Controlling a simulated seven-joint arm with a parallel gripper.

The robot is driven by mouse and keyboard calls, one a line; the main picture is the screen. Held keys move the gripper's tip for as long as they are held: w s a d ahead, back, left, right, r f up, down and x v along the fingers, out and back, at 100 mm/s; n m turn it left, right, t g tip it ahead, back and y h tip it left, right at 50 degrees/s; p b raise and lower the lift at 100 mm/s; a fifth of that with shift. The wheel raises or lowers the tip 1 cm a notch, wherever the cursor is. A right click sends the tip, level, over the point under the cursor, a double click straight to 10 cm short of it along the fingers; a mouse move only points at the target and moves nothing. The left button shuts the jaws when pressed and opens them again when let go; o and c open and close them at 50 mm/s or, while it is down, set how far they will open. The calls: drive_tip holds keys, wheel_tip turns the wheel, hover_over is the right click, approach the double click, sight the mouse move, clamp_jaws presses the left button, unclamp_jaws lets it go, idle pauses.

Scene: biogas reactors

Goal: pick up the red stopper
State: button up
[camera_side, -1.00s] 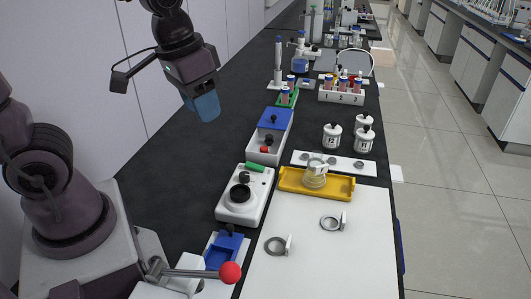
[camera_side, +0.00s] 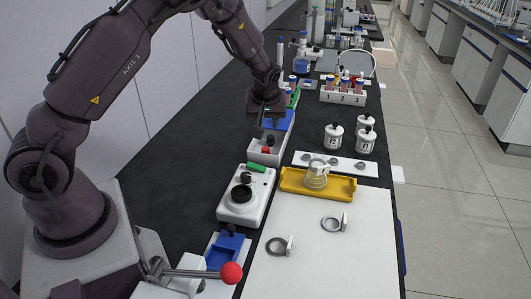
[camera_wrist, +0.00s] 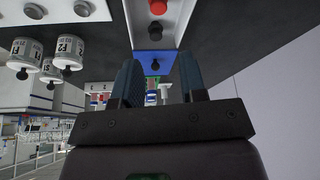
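The red stopper (camera_side: 266,150) sits at the near end of a white box with a blue top (camera_side: 283,123), in front of a black stopper (camera_side: 271,140). In the wrist view, the red stopper (camera_wrist: 158,7) shows at the top edge, partly cut off, with the black stopper (camera_wrist: 155,31) below it. My gripper (camera_side: 265,116) is over the blue end of the box, behind the red stopper and apart from it.
A white device with a green piece (camera_side: 243,200) stands nearer. A yellow tray (camera_side: 342,188) holds a glass vessel, and white jars (camera_side: 333,138) stand to the right. A rack with numbered slots (camera_side: 343,97) and tubes are behind. Dark bench is clear left of the box.

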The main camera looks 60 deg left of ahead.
hover_over(266, 148)
drive_tip(key=f, duration=0.4)
drive_tip(key=d+f, duration=0.1)
drive_tip(key=f, duration=0.1)
drive_tip(key=shift+s+f, duration=0.35)
drive_tip(key=shift+f, duration=0.05)
drive_tip(key=x, duration=0.5)
drive_tip(key=shift+s+d+f, duration=0.2)
drive_tip(key=shift+d+f, duration=0.05)
drive_tip(key=c, duration=0.6)
